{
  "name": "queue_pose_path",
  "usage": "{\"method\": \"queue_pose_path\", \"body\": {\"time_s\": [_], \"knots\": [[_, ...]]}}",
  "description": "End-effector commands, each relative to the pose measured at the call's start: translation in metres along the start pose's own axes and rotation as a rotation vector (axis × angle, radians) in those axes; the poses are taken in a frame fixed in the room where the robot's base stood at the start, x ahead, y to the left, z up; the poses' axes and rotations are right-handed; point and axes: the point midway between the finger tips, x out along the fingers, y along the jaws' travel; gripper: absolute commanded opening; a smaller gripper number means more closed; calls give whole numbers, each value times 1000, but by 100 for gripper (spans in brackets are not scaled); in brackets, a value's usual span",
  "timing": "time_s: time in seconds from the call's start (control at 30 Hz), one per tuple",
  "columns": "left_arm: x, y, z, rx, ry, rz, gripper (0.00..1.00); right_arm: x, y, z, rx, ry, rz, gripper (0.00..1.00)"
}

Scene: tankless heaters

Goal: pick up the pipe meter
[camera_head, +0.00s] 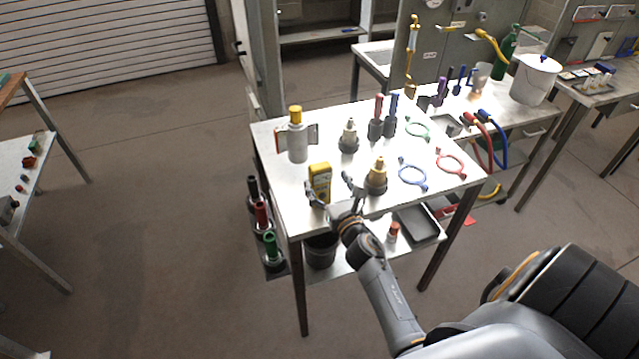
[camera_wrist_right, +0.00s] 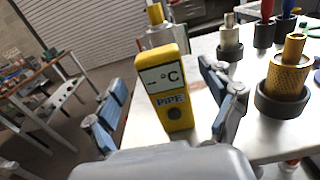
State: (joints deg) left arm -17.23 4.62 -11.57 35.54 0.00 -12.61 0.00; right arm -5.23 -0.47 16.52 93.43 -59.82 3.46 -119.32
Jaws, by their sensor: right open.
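The pipe meter (camera_head: 319,183) is a yellow upright block near the front left edge of the metal table (camera_head: 284,192). In the right wrist view the pipe meter (camera_wrist_right: 164,92) shows a white display with "°C" and a "PIPE" label. My right gripper (camera_head: 331,201) is at the table's front edge, close to the meter. In the right wrist view its two fingers (camera_wrist_right: 165,112) are spread wide, one on each side of the meter, and the meter stands between or just beyond them. I cannot tell whether either finger touches it. My left gripper is not in view.
A gold fitting in a dark base (camera_head: 377,177) stands just right of the meter. A white canister with a yellow cap (camera_head: 297,140) stands behind it. A silver fitting (camera_head: 348,135), coloured-handled tools and coloured rings fill the back and right. A lower shelf holds a tray (camera_head: 418,222).

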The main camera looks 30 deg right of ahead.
Motion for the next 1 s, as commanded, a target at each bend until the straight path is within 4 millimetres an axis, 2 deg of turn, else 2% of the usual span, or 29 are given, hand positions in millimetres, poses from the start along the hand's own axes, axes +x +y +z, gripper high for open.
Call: {"method": "queue_pose_path", "body": {"time_s": [0.2, 0.33, 0.67, 1.0], "knots": [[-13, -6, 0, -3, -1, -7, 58, 29, 2, 4, 6, -2, -1, 83], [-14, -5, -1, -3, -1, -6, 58, 44, 2, 2, 3, -1, 0, 83], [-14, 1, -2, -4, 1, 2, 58, 49, 2, 0, 2, 0, 0, 83], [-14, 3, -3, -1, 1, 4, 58, 49, 2, 0, 3, 0, 0, 14]]}}
